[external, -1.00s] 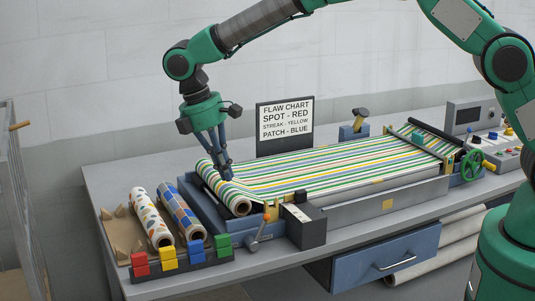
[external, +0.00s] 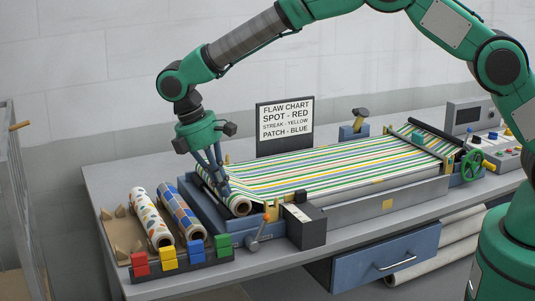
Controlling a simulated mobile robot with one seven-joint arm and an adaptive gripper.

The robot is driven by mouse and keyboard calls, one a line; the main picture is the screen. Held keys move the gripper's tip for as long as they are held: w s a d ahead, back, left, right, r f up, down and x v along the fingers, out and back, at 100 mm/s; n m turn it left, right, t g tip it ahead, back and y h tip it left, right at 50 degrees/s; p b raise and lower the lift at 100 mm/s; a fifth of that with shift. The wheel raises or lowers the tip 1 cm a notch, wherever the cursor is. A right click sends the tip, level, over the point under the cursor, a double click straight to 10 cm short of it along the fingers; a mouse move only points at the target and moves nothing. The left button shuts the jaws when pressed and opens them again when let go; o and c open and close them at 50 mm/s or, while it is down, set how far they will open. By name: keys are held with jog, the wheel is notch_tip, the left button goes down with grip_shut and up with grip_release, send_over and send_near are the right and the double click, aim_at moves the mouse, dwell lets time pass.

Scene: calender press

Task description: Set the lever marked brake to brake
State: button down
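A small grey lever (external: 258,234) with an orange knob stands tilted at the front left corner of the press, beside a black box. I cannot read any marking on it, so I cannot confirm that it is the brake lever. My gripper (external: 224,189) points down over the striped roll (external: 237,205) at the left end of the press, up and left of the lever and apart from it. Its dark fingers are close to the roll; whether they touch it, and how far they are open, I cannot tell.
The black box (external: 306,228) stands right of the lever. A rack with red, yellow, blue and green blocks (external: 181,259) is at the front left, with two patterned rolls (external: 180,212) behind it. A flaw chart (external: 285,127) stands behind the striped cloth (external: 330,165).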

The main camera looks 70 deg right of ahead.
send_near(258, 232)
notch_tip(258, 232, down, 3)
jog(key=w+a, duration=0.2)
jog(key=shift+s+d+f, duration=0.55)
jog(key=shift+s+f, duration=0.05)
jog(key=shift+s, duration=0.25)
jog(key=shift+s+d+f, duration=0.55)
jog(key=shift+s+f, duration=0.05)
jog(key=shift+s, duration=0.25)
jog(key=shift+s+d+t+y+b, duration=0.4)
jog(key=shift+t+y, duration=0.1)
jog(key=shift+s+d, duration=0.35)
jog(key=shift+w+a, duration=0.1)
jog(key=shift+w+a+f, duration=0.1)
jog(key=shift+w+a, duration=0.35)
jog(key=shift+a, duration=0.05)
